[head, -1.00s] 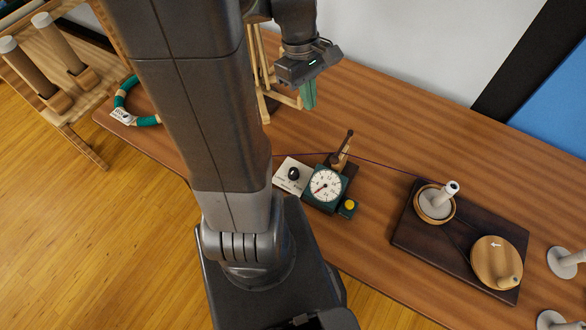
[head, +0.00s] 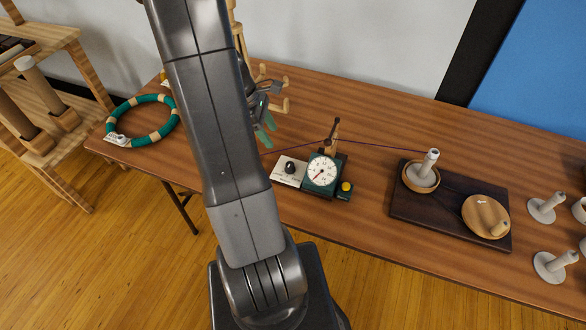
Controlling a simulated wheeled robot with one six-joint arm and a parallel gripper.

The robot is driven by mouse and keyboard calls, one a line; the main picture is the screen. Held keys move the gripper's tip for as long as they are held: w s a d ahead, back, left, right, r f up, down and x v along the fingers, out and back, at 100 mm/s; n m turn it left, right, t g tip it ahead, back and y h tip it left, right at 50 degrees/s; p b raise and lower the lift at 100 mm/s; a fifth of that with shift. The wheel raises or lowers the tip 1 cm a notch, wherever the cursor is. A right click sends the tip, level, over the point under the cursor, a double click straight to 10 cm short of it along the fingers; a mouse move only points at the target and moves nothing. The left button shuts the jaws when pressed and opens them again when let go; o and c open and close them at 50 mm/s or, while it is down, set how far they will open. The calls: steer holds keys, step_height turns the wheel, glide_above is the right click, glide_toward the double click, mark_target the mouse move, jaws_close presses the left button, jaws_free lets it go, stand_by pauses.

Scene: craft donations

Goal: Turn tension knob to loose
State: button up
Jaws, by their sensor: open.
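The tension knob appears to be the small dark round knob (head: 290,167) on a pale plate (head: 287,178). The plate sits at the left of a dark green counter box with a white dial (head: 321,170) and a yellow button (head: 346,187). The knob's setting and the plate's lettering are too small to read. My gripper (head: 267,128) is open and empty, with green fingertips. It is up and to the left of the knob in the picture, apart from it, and partly hidden behind my arm.
A wooden peg stand (head: 272,83) is close behind my gripper. A winder on a dark board (head: 404,207) is at the right, with a thread running to the counter. A green and tan ring (head: 170,127) lies at the left. White spools (head: 545,207) stand far right.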

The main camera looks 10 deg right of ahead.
mark_target(290, 164)
steer(key=x, duration=1.3)
steer(key=shift+f+b, duration=0.15)
steer(key=shift+b, duration=0.25)
steer(key=shift+c, duration=0.4)
steer(key=c, duration=0.9)
steer(key=shift+m, duration=0.3)
steer(key=m+g, duration=0.1)
steer(key=m, duration=0.1)
steer(key=m+y, duration=0.1)
steer(key=m, duration=0.1)
steer(key=shift+w+d+m+g, duration=0.1)
steer(key=shift+w+m+g, duration=0.1)
steer(key=shift+m+g, duration=0.15)
steer(key=m+y, duration=0.1)
steer(key=m, duration=0.2)
steer(key=m+g+y, duration=0.1)
steer(key=m, duration=0.2)
steer(key=shift+d+m+y+b, duration=0.15)
steer(key=shift+m+y+b, duration=0.15)
steer(key=shift+m+b, duration=0.1)
steer(key=o, duration=1)
steer(key=shift+g, duration=0.25)
